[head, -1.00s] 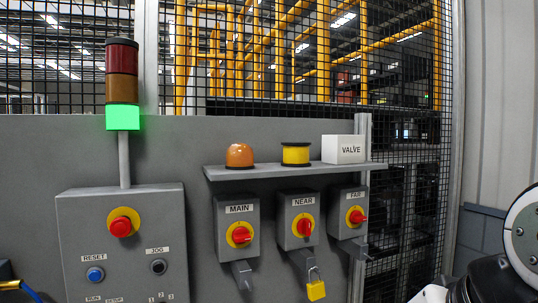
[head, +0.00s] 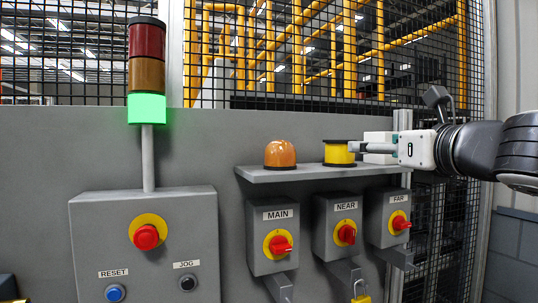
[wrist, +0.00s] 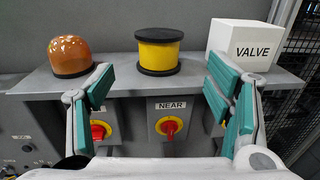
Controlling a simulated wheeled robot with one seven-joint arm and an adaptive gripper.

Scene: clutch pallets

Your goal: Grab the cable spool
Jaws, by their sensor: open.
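The cable spool (head: 339,153) is yellow with black flanges and stands upright on the grey shelf (head: 285,174). In the wrist view my gripper (wrist: 165,98) is open and empty, with green pads on both fingers. Whether a fingertip touches the spool cannot be told from the head view.
An orange dome (wrist: 70,56) stands left of the spool and a white VALVE box (wrist: 239,44) right of it, on the same shelf. Switch boxes with red knobs (head: 280,245) hang below. A mesh fence (head: 290,60) rises behind.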

